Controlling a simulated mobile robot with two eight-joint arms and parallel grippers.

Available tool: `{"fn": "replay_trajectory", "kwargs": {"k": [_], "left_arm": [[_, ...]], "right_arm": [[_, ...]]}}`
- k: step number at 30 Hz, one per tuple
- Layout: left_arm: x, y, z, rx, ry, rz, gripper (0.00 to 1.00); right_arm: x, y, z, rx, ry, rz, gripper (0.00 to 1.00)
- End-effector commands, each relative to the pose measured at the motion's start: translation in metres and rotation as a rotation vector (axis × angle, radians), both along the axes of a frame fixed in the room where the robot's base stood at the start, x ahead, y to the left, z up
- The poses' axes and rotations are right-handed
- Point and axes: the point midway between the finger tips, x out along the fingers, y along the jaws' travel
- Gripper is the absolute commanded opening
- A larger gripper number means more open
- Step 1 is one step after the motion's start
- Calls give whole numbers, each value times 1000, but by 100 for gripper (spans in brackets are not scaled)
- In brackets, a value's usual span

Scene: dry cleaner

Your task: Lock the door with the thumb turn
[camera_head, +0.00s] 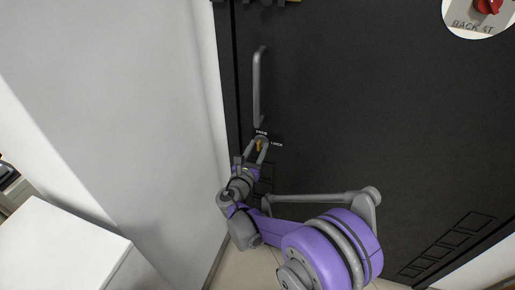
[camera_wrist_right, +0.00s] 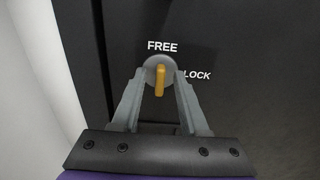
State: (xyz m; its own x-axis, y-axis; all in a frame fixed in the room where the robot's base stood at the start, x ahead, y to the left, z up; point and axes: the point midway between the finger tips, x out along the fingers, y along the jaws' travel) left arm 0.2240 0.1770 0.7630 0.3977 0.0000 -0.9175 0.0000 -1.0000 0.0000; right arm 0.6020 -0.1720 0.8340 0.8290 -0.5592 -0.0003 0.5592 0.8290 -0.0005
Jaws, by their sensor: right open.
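The dark door (camera_head: 350,90) fills most of the head view. Its thumb turn is a yellow tab on a round grey plate, seen in the head view (camera_head: 259,146) and the right wrist view (camera_wrist_right: 160,82). The tab stands about upright, in line with the "FREE" label above; the "LOCK" label is to its right. My right gripper (camera_head: 262,143) is open, with one finger on each side of the thumb turn in the right wrist view (camera_wrist_right: 159,88). I cannot tell whether the fingers touch the plate. My left gripper is not in view.
A grey vertical pull handle (camera_head: 257,88) is on the door above the thumb turn. A white wall (camera_head: 130,90) stands close at the left. A white cabinet (camera_head: 60,245) is at the lower left. Vent slots (camera_head: 450,245) mark the door's lower right.

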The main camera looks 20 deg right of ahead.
Motion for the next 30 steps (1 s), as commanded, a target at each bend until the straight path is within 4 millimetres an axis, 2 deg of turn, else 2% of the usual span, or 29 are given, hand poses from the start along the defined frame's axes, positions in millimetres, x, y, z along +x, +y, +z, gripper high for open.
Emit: {"fn": "replay_trajectory", "kwargs": {"k": [8,15,30], "left_arm": [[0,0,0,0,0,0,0],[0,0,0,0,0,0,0],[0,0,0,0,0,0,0]], "right_arm": [[1,-1,0,0,0,0,42],[1,-1,0,0,0,0,0],[0,-1,0,32,-22,-1,0]]}}
